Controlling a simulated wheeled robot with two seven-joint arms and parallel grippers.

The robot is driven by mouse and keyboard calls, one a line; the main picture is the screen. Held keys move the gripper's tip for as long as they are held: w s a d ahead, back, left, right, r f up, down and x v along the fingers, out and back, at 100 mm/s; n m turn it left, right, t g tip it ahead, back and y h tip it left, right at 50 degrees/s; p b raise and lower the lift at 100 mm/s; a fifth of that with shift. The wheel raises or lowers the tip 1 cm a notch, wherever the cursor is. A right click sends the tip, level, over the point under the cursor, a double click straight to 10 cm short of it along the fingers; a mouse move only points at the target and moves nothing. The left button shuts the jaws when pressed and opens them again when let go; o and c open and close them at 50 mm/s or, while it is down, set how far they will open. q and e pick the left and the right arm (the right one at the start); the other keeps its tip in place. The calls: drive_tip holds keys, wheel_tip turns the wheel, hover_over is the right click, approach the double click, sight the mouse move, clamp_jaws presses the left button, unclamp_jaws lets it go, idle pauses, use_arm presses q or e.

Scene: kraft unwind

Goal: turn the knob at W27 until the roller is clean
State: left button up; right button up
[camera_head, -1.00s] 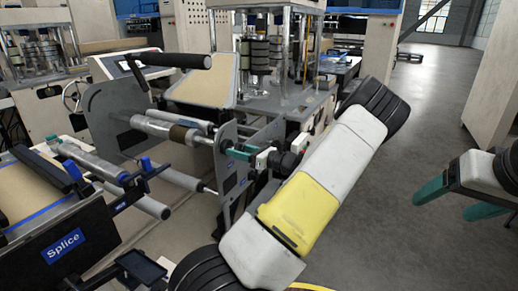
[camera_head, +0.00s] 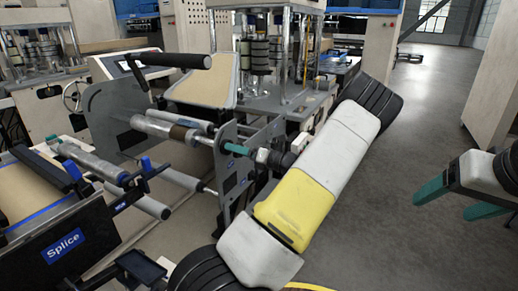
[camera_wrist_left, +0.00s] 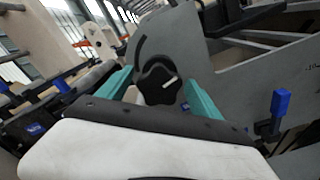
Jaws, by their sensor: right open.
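A black lobed knob (camera_wrist_left: 158,82) with a white pointer mark sits on a grey side plate (camera_wrist_left: 195,45) in the left wrist view. My left gripper (camera_head: 236,149) is at the unwind stand's side plate. Its teal fingers stand on either side of the knob, with small gaps visible between them and it. In the head view the knob is hidden behind the gripper and plate. A roller (camera_head: 158,128) with a brown band at its right end lies between the stand's plates. No W27 label is readable. My right gripper (camera_head: 447,203) is open and empty at the right.
A splice table (camera_head: 70,245) with a blue "Splice" label stands at the lower left. A black-handled bar (camera_head: 165,61) crosses above the roller. Blue clamps (camera_head: 146,164) sit beside the splice table. Grey floor (camera_head: 420,110) is clear on the right.

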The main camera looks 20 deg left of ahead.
use_arm(q)
drive_tip(key=d, duration=0.7)
drive_tip(key=shift+s, duration=0.3)
idle(0.3)
